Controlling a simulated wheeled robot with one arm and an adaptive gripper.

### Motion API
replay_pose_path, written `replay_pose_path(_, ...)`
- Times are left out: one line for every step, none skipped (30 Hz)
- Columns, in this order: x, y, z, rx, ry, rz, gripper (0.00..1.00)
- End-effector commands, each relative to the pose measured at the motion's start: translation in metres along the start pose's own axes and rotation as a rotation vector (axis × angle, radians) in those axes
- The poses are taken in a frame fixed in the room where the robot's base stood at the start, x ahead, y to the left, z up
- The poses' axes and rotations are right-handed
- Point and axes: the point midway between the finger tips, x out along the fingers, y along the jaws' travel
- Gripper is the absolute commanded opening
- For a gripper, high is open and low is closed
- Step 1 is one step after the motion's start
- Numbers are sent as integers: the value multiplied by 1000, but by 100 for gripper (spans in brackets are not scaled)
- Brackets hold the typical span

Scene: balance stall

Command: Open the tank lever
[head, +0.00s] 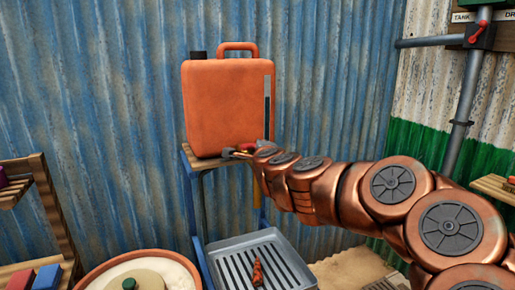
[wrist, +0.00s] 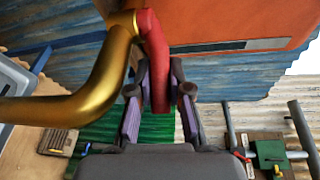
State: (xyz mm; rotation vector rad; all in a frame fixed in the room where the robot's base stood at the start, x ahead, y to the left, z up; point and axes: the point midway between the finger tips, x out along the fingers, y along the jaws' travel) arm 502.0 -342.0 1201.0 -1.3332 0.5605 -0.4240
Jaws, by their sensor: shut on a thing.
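The orange tank (head: 228,108) with a dark cap and a top handle stands on a small stand. In the wrist view the tank (wrist: 225,22) fills the top. A brass tap (wrist: 75,100) and a red lever (wrist: 155,60) show beneath it. My gripper (wrist: 159,88) is shut on the red lever, with one finger on each side of it. The lever's end points down in the wrist picture, between the fingers. In the head view my gripper (head: 240,152) is at the tank's lower right; my arm hides much of the lever and tap there.
A grey slotted tray (head: 258,262) holds a small brown object below. A round tub (head: 145,272) stands left of it. A pipe with another red lever (head: 478,33) and a sign reading "TANK" (head: 462,17) is at upper right. Corrugated walls close the back.

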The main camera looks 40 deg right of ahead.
Motion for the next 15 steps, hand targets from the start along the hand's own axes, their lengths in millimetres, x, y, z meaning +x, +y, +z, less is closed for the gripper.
replay_pose_path(0, 2, 0, 2, 2, 3, 0)
replay_pose_path(0, 2, 0, 2, 3, 3, 0)
replay_pose_path(0, 2, 0, 2, 3, 3, 0)
replay_pose_path(0, 2, 0, 2, 3, 3, 0)
replay_pose_path(0, 2, 0, 2, 3, 3, 0)
replay_pose_path(0, 2, 0, 1, 2, 3, 0)
replay_pose_path(0, 2, 0, 1, 2, 3, 0)
replay_pose_path(0, 2, 0, 1, 2, 3, 0)
replay_pose_path(0, 2, 0, 1, 2, 3, 0)
replay_pose_path(0, 2, 0, 1, 2, 3, 0)
replay_pose_path(0, 2, 0, 1, 2, 3, 20)
replay_pose_path(0, 2, 0, 1, 2, 3, 24)
replay_pose_path(0, 2, 0, 1, 2, 2, 27)
replay_pose_path(0, 2, 0, 1, 2, 2, 30)
replay_pose_path(0, 1, 0, 1, 2, 2, 34)
